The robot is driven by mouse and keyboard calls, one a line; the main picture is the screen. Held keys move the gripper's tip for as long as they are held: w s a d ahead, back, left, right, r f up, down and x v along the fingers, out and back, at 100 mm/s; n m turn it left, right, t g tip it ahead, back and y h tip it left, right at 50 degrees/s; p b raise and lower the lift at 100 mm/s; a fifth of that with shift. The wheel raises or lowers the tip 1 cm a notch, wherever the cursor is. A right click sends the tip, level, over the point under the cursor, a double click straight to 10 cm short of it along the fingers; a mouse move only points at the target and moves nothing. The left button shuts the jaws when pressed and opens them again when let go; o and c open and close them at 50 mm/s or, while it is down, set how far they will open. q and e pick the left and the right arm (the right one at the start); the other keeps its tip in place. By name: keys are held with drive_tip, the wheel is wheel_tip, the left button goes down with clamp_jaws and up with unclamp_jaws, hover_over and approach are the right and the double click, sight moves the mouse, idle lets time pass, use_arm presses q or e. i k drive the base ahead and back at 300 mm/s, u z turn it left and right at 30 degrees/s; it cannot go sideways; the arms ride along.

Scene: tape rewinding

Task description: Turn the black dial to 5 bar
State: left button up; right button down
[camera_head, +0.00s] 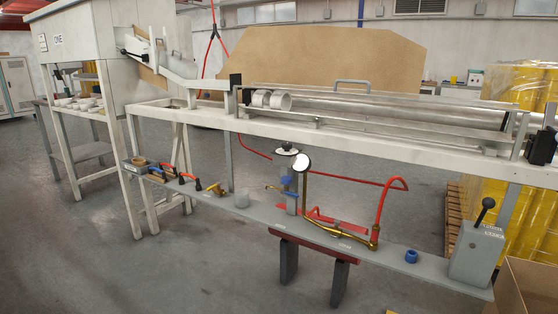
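A small black-and-white knob (286,149), which looks like the black dial, sits on top of an upright grey unit behind the lower shelf. A round white gauge (301,162) with a dark rim stands just to its right, above blue fittings (288,182). The gauge's needle and markings are too small to read. Neither of my grippers is in view, and nothing touches the dial.
A grey shelf (215,199) runs below the white frame (350,143). Red hoses (380,208) and brass pipe (335,232) lie right of the gauge. A grey lever box (476,250) stands at the shelf's right end. A cardboard box (532,282) is at the lower right.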

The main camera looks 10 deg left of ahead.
sight(287, 145)
drive_tip(key=u, duration=1.05)
drive_tip(key=i, duration=0.9)
drive_tip(key=z, duration=0.85)
drive_tip(key=i, duration=0.65)
drive_tip(key=z, duration=0.8)
